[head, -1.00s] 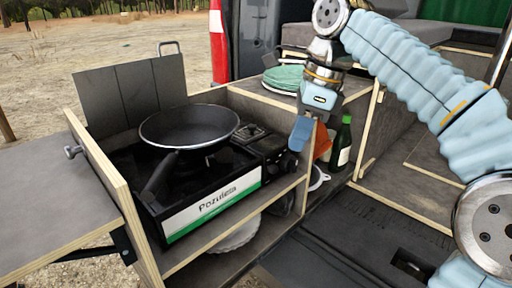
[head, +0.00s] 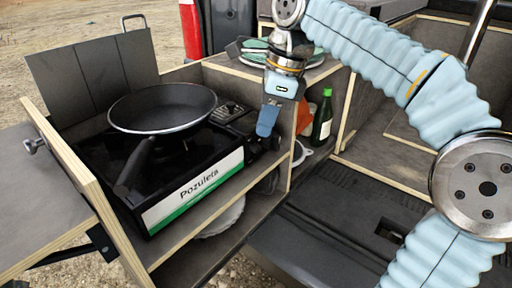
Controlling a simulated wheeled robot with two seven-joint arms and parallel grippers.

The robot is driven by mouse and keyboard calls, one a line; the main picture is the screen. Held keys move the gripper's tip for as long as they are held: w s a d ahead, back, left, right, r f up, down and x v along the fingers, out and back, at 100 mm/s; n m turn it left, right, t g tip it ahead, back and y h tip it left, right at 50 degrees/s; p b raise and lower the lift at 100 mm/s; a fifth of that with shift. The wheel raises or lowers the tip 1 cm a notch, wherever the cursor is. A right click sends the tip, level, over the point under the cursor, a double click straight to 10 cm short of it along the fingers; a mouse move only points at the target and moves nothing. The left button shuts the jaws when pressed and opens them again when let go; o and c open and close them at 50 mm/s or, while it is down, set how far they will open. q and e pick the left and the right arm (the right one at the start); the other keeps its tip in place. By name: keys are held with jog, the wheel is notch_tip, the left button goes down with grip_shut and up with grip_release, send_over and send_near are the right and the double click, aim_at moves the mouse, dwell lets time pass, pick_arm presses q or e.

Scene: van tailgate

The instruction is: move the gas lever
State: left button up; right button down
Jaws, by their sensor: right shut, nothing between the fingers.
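A black camping stove (head: 195,206) with a "Pozuleta" label sits in the wooden pull-out box, with a black frying pan (head: 160,108) on it. The dark control end (head: 256,146) of the stove, with its knob, is at its right front. I cannot make out the gas lever there; it is too small and dark, or partly behind my gripper. My right gripper (head: 267,122) points down just above and in front of this end, its blue fingers shut and empty. I cannot tell whether it touches the stove. My left gripper is not in view.
The box's wooden wall (head: 75,165) stands left of the stove and a divider (head: 294,150) right of it. Plates (head: 255,50) lie on the shelf behind my gripper. A green bottle (head: 322,117) stands to the right. The van floor is clear at lower right.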

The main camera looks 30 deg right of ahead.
aim_at(261, 146)
jog(key=shift+b+x, duration=1.1)
jog(key=shift+x, duration=0.45)
jog(key=shift+d+b+x, duration=0.2)
jog(key=shift+b+x, duration=0.45)
jog(key=shift+x, duration=0.3)
jog(key=shift+s+r, duration=0.1)
jog(key=shift+s+d+r+p, duration=0.1)
jog(key=shift+d+r+p, duration=0.1)
jog(key=shift+p, duration=0.15)
jog(key=shift+s+d+r+p, duration=0.15)
jog(key=shift+s+d+p, duration=0.15)
jog(key=shift+d, duration=0.25)
jog(key=shift+s+d+r+p, duration=0.2)
jog(key=shift+s+d, duration=0.15)
jog(key=shift+d, duration=0.2)
